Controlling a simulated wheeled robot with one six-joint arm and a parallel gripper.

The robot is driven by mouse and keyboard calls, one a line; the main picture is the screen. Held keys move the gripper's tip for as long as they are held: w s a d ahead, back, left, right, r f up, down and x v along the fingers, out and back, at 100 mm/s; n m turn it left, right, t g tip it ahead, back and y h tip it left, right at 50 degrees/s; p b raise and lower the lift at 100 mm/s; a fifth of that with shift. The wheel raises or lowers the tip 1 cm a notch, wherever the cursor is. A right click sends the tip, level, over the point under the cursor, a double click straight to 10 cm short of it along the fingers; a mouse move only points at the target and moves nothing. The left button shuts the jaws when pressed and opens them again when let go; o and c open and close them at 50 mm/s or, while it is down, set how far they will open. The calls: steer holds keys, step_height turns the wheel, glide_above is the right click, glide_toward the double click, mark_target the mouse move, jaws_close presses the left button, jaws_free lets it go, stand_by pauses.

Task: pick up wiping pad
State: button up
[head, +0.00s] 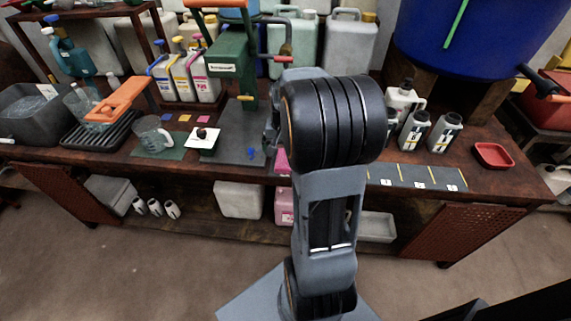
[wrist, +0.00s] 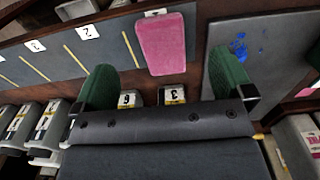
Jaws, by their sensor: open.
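In the head view only a sliver of the pink pad (head: 282,161) shows at the bench's front edge, left of my arm. My gripper (wrist: 162,64) is open, with one green finger on either side of the pad's near end in the picture. Nothing is between the fingers that I can see gripped. The gap in height between fingers and pad is hard to tell. In the head view my gripper is hidden behind my arm.
A grey plate with blue smears (wrist: 240,47) lies right of the pad in the wrist view. A numbered strip (wrist: 62,62) with yellow lines lies left. White bottles (head: 414,128) and a red tray (head: 493,155) stand on the bench's right. A green press (head: 232,55) stands behind.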

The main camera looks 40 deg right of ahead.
mark_target(284, 167)
steer(key=shift+s+f+b, duration=0.1)
steer(key=shift+f+b, duration=0.7)
steer(key=shift+f, duration=3.5)
steer(key=c, duration=1.1)
steer(key=shift+r, duration=0.1)
